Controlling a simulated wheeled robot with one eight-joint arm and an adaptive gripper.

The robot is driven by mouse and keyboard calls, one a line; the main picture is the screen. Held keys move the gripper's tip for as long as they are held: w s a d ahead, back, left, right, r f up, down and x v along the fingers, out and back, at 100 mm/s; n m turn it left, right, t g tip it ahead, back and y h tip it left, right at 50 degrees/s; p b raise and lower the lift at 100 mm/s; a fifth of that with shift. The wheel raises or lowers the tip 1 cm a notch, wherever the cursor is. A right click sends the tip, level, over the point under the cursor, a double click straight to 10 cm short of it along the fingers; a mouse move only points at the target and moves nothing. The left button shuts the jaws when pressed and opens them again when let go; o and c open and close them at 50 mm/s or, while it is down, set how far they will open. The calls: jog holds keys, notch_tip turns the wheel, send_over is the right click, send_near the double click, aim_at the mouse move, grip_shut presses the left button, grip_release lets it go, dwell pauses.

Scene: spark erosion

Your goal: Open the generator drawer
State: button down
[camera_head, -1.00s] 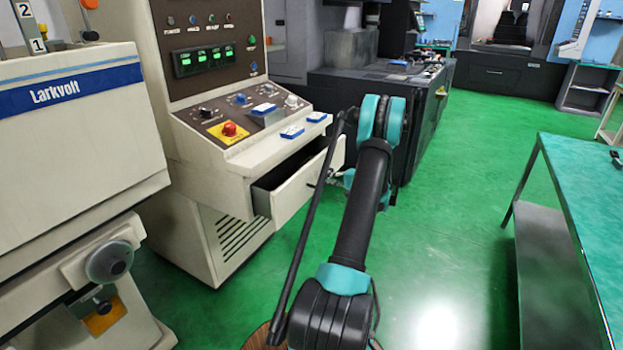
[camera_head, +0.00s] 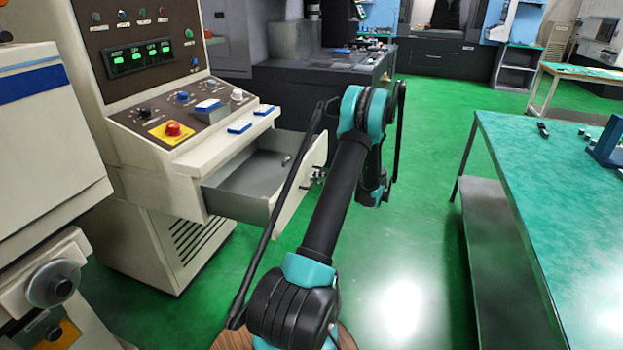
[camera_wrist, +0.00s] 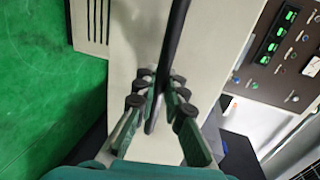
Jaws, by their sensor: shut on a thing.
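The generator drawer (camera_head: 238,184) stands pulled well out of the beige generator cabinet in the head view. Its grey inside shows, with a small grey item (camera_head: 286,160) near the front panel. My gripper (camera_head: 316,178) is at the outer face of the drawer front, partly hidden behind my arm. In the wrist view my gripper (camera_wrist: 158,98) has its fingers on both sides of a dark bar, the drawer handle (camera_wrist: 172,50), and is shut on it. The pale drawer front (camera_wrist: 132,45) lies behind the handle.
The generator's control panel (camera_head: 185,110) with knobs and a red stop button is above the drawer. A beige machine (camera_head: 45,140) stands at the left. A green-topped table (camera_head: 540,190) is at the right. Green floor (camera_head: 425,150) is clear between drawer and table.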

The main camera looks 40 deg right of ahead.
jog(key=c, duration=1.6)
grip_release()
jog(key=shift+s+d, duration=0.1)
jog(key=v, duration=1.1)
jog(key=shift+s+d, duration=0.2)
jog(key=shift+s, duration=0.1)
